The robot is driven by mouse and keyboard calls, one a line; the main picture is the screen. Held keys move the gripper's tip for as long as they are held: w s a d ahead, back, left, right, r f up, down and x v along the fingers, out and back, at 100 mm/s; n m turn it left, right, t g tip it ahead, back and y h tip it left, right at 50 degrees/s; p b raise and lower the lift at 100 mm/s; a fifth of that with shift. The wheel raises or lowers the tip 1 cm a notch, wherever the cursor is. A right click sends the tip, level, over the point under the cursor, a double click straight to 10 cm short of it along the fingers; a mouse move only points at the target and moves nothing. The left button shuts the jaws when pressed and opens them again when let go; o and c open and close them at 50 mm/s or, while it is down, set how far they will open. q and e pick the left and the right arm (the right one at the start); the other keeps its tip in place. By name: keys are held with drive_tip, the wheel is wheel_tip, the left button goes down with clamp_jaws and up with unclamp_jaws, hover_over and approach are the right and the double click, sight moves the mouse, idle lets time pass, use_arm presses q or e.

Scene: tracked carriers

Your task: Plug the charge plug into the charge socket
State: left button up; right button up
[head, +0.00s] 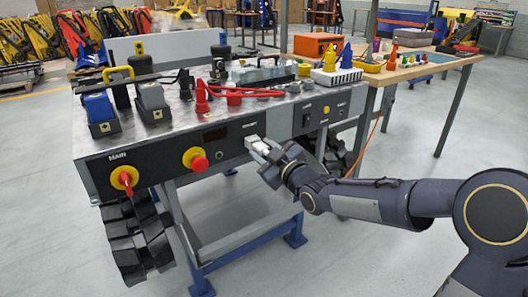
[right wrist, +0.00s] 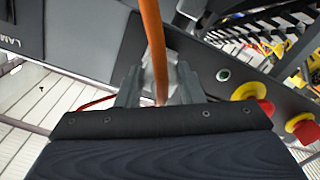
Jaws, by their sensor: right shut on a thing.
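My right gripper (head: 264,150) is at the front panel of the tracked carrier (head: 140,165), shut on the pale charge plug (head: 256,143). The right wrist view shows the plug (right wrist: 160,72) between the fingers of the gripper (right wrist: 158,90), with an orange cable (right wrist: 151,35) crossing in front of it. The plug's front end is at or very close to the panel, below a small label. The charge socket is hidden behind the plug and gripper, so I cannot tell whether the plug is inside it. My left gripper is out of view.
Left of the plug are a red stop button (head: 199,163) and a red key switch (head: 125,179). Several clamps, blocks and red leads (head: 235,93) lie on the carrier's top. A wooden bench (head: 400,72) stands behind right. The floor (head: 330,250) in front is clear.

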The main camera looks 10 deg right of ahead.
drive_tip(key=shift+w+a, duration=0.1)
drive_tip(key=shift+w, duration=0.15)
drive_tip(key=o, duration=1.1)
drive_tip(key=s+d+f+m+g+h+p, duration=0.1)
drive_tip(key=s+d+m+h, duration=0.15)
drive_tip(key=s, duration=0.35)
drive_tip(key=s+d+f+m+g+h+p, duration=0.1)
drive_tip(key=s+d+m+g, duration=0.15)
drive_tip(key=s, duration=0.35)
drive_tip(key=s+d+f+m+g+h, duration=0.1)
drive_tip(key=s+d+f, duration=0.15)
drive_tip(key=s, duration=0.45)
drive_tip(key=s+a+f+m+g+y, duration=0.1)
drive_tip(key=s+a+f+m+g, duration=0.15)
drive_tip(key=s, duration=0.75)
drive_tip(key=s+a+f+m+g+y, duration=0.1)
drive_tip(key=s+f+m+g, duration=0.25)
drive_tip(key=s, duration=0.65)
drive_tip(key=shift+n+g, duration=0.3)
drive_tip(key=shift+g, duration=0.15)
drive_tip(key=r+p, duration=1.2)
drive_tip(key=p, duration=0.1)
drive_tip(key=r+p, duration=1.2)
drive_tip(key=r, duration=0.1)
drive_tip(key=r+p, duration=1.3)
drive_tip(key=shift+w+d+p, duration=0.25)
drive_tip(key=shift+w+p, duration=0.05)
drive_tip(key=shift+w, duration=0.1)
